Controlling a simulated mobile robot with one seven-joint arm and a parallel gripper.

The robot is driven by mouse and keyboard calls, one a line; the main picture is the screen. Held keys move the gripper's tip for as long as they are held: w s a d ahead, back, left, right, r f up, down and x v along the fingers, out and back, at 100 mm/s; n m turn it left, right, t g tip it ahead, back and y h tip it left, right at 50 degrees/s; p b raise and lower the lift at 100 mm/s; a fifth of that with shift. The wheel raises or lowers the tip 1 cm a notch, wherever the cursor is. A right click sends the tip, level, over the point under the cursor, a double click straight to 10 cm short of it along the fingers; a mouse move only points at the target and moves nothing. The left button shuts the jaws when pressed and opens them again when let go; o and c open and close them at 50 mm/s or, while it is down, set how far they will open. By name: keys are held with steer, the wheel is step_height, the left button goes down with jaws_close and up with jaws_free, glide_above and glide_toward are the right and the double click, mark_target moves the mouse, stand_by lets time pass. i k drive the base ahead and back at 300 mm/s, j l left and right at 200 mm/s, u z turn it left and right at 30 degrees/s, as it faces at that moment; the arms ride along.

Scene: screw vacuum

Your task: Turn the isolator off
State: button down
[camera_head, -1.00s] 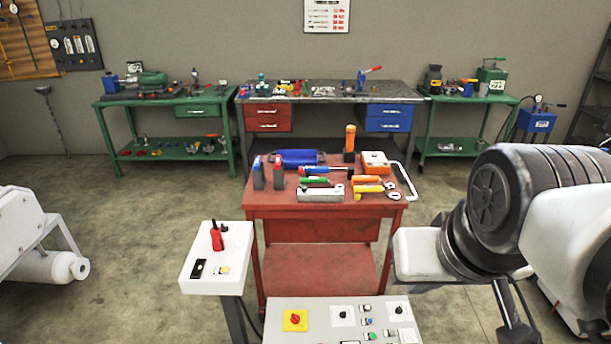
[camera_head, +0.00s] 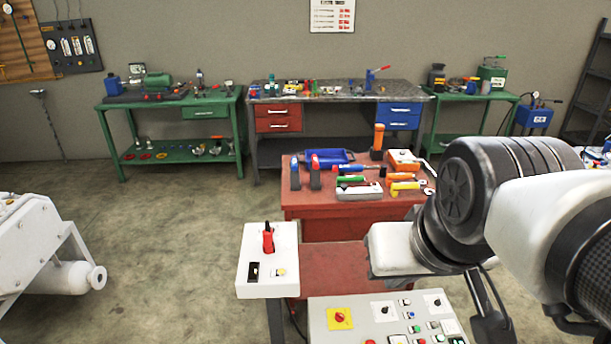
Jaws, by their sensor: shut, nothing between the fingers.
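The isolator (camera_head: 339,318) is a red rotary knob on a yellow square plate. It sits at the upper left of the grey control panel (camera_head: 318,312) at the bottom of the head view. Nothing covers it, but its knob is too small to tell which way it points. My arm reaches in from the right, with its bulky joints to the right of the panel and partly above its back right side. A dark lower part of the arm runs off the bottom edge right of the panel. My gripper's fingers do not show.
The panel also carries black knobs, coloured buttons and small plates. A red trolley (camera_head: 300,205) with tools stands beyond. Open floor (camera_head: 170,225) lies to the left.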

mark_target(339, 317)
steer(key=j+z, duration=0.15)
steer(key=j, duration=0.4)
steer(key=j+z, duration=0.2)
steer(key=j, duration=0.35)
steer(key=k+j+z, duration=0.6)
steer(key=j, duration=0.15)
steer(key=l, duration=0.2)
steer(key=i+l, duration=0.25)
steer(key=i, duration=0.15)
steer(key=i+l+z, duration=0.15)
steer(key=i+l, duration=0.1)
steer(key=i, duration=0.1)
